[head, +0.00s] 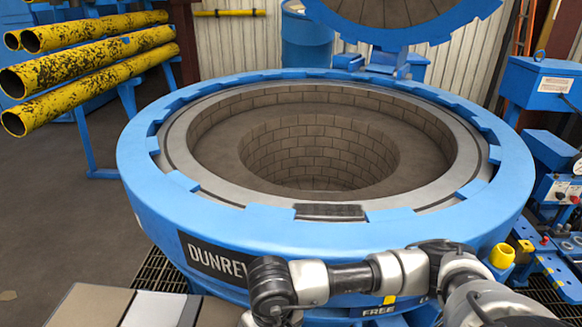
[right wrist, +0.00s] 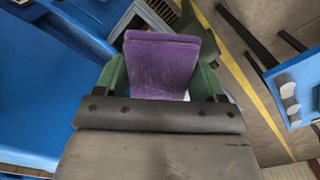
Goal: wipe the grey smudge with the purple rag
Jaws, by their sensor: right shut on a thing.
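The purple rag (right wrist: 163,65) is a thick, folded-looking block in the right wrist view. My right gripper (right wrist: 160,80) is shut on it, with a green finger on each side. In the head view my right arm reaches in from the lower right across the front of the furnace, and its hand end runs off the bottom edge; the rag is out of sight there. No grey smudge can be made out for certain. A dark mottled rectangular patch (head: 329,211) lies on the front rim of the furnace; I cannot tell what it is. My left gripper is not in view.
The round blue furnace (head: 147,187) with an open brick-lined pit fills the middle. Yellow pipes (head: 95,75) on a rack stand at left. A brown and pale flat surface (head: 92,307) is at the lower left. Blue equipment (head: 540,85) stands at right.

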